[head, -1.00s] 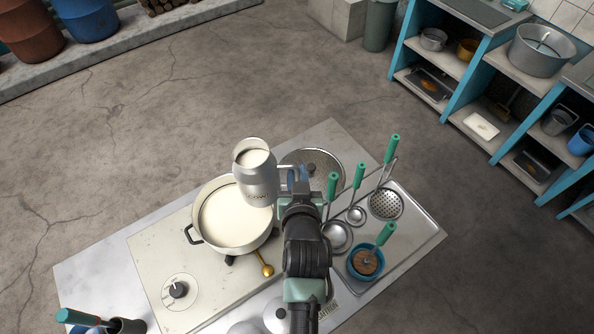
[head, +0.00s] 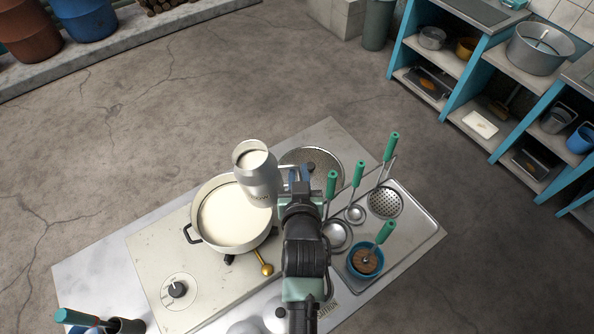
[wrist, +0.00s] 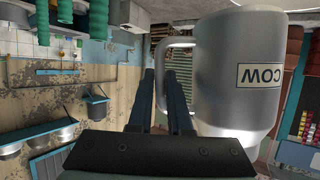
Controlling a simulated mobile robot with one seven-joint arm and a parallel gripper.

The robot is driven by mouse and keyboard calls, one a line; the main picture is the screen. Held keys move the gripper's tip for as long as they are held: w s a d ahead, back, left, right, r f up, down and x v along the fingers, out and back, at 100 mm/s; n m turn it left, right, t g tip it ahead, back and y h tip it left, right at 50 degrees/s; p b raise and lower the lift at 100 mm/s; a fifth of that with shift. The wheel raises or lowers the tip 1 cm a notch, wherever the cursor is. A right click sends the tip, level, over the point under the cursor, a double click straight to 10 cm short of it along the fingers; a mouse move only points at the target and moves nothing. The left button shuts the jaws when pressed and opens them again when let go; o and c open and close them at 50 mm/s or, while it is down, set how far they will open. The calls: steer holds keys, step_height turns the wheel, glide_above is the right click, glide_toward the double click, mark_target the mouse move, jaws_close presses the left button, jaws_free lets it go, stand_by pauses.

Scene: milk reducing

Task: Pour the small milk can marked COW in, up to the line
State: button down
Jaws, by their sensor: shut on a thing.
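The grey metal milk can (head: 262,186) is held over the right rim side of the pot in the head view, with white milk showing in its mouth. It looks slightly tilted toward the pot. In the wrist view the can (wrist: 225,90) shows its COW label upside down. My gripper (head: 297,176) is shut on the can's handle, which shows in the wrist view (wrist: 163,62). The wide pot (head: 193,238) holds white milk and stands on the hob (head: 150,262). No stream of milk shows. I cannot make out a line in the pot.
A round perforated lid (head: 330,158) lies behind my gripper. A steel tray (head: 425,226) at the right holds ladles and a skimmer with green handles and a blue cup (head: 356,273). A brass-coloured spoon (head: 266,269) lies in front of the pot.

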mark_target(285, 165)
steer(key=shift+w+d+r+n+h+p, duration=0.15)
steer(key=shift+d+r+n+p, duration=0.15)
steer(key=shift+r, duration=0.25)
steer(key=shift+s+d+r+n+h+p, duration=0.15)
steer(key=shift+r+n+p, duration=0.15)
steer(key=shift+r, duration=0.25)
steer(key=shift+w+d+r+n, duration=0.15)
steer(key=shift+r+n, duration=0.15)
steer(key=shift+d+r+h, duration=0.1)
steer(key=shift+r+h, duration=0.2)
steer(key=shift+d+r+n+h, duration=0.2)
steer(key=shift+r+n+h, duration=0.2)
steer(key=shift+n, duration=0.2)
steer(key=shift+d+f+n+t+h+b, duration=0.1)
steer(key=shift+f+n+t+h+b, duration=0.5)
steer(key=shift+b, duration=1.4)
steer(key=shift+a+f+n+h+b, duration=0.1)
steer(key=shift+a+n+h+b, duration=0.05)
steer(key=shift+n+b, duration=0.45)
steer(key=shift+a+n+h+b, duration=0.1)
steer(key=shift+n+h+b, duration=0.05)
steer(key=shift+n+b, duration=0.45)
steer(key=shift+a+r+n+t+h+b, duration=0.15)
steer(key=shift+a+r+n+h+b, duration=0.15)
steer(key=shift+n+b, duration=0.35)
steer(key=shift+a+r+n+t+h+b, duration=0.25)
steer(key=shift+a+n+b, duration=0.2)
steer(key=shift+b, duration=0.3)
